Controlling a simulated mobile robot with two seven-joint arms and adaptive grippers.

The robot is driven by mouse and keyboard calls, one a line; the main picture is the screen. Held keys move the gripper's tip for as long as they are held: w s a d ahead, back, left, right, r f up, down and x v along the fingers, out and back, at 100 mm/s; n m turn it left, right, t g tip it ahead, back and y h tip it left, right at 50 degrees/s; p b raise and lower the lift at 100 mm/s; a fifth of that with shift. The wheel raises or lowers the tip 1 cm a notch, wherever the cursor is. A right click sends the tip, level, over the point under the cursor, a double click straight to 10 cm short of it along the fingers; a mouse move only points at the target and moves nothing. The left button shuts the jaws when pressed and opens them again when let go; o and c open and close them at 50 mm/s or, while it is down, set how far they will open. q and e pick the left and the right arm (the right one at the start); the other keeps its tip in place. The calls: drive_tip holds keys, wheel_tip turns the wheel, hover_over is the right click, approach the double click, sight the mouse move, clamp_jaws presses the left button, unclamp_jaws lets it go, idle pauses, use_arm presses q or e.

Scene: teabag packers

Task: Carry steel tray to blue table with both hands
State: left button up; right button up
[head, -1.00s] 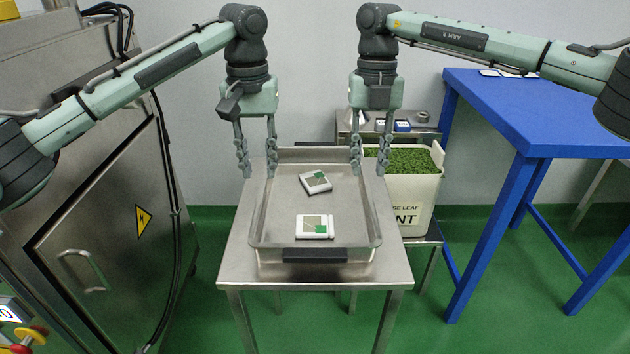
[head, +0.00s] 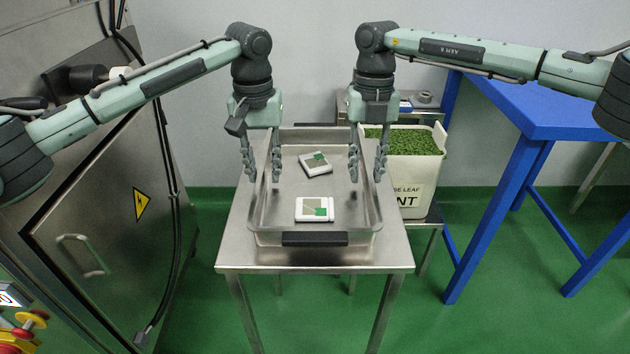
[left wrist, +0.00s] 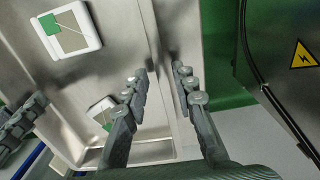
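My left gripper (head: 262,178) is open, pointing down at the tray's left side. In the left wrist view its fingers (left wrist: 163,88) stand apart on either side of the tray wall (left wrist: 168,60). My right gripper (head: 367,177) is open, with its fingers about the tray's right side; contact cannot be told. The blue table (head: 540,110) stands at the right, apart from the steel table.
The steel table (head: 315,268) carries the tray. A white bin (head: 405,175) of green leaf stands behind it at the right. A steel cabinet (head: 110,225) with a warning sign is close on the left.

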use_arm(q)
drive_tip(key=shift+f, duration=0.7)
use_arm(e)
drive_tip(key=shift+f, duration=0.7)
use_arm(q)
drive_tip(key=shift+c, duration=0.5)
use_arm(e)
drive_tip(key=shift+c, duration=0.5)
use_arm(q)
clamp_jaws()
use_arm(e)
clamp_jaws()
